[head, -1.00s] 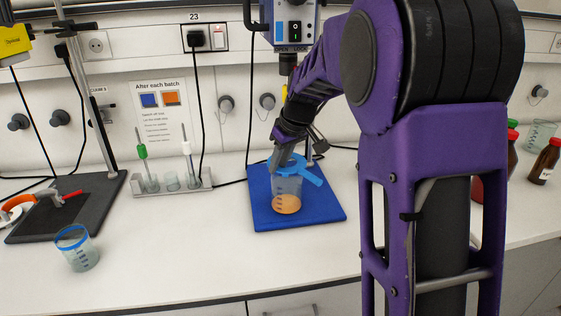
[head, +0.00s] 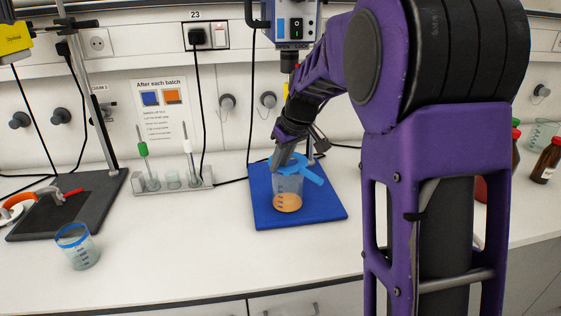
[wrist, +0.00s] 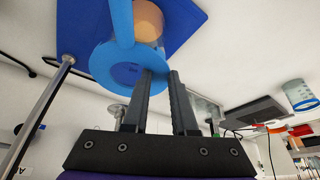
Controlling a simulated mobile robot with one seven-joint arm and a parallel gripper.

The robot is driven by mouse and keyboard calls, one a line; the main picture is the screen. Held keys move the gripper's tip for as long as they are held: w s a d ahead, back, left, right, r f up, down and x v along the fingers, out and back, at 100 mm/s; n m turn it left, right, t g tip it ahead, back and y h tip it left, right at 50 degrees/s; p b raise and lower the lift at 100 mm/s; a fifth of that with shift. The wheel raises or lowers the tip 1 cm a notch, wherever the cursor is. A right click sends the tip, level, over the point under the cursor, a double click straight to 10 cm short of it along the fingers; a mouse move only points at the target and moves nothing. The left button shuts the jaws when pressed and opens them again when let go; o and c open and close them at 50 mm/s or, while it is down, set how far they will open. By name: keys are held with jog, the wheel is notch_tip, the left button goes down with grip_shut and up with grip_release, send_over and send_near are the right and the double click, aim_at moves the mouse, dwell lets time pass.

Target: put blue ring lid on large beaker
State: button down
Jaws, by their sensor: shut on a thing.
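The blue ring lid (head: 289,170), a flat disc with a strap-like handle, is at the mouth of a clear beaker (head: 288,190) with orange liquid. The beaker stands upright on a blue mat. My gripper (head: 278,160) is shut on the lid near its rim, at the beaker's upper left. In the wrist view, the lid (wrist: 118,68) is at the fingertips (wrist: 159,74), overlapping the beaker (wrist: 150,22). I cannot tell whether the lid is seated on the rim or just above it; fingers and lid hide part of the mouth.
A blue-rimmed beaker (head: 77,248) stands at the front left. A black stand base (head: 100,205) with a red-handled clamp is behind it. A rack (head: 174,181) stands left of the blue mat (head: 330,211). Brown bottles (head: 546,162) are at right.

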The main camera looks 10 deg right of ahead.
jog(key=shift+f+b, duration=0.4)
jog(key=shift+f, duration=0.15)
dwell(0.4)
jog(key=c, duration=0.6)
grip_release()
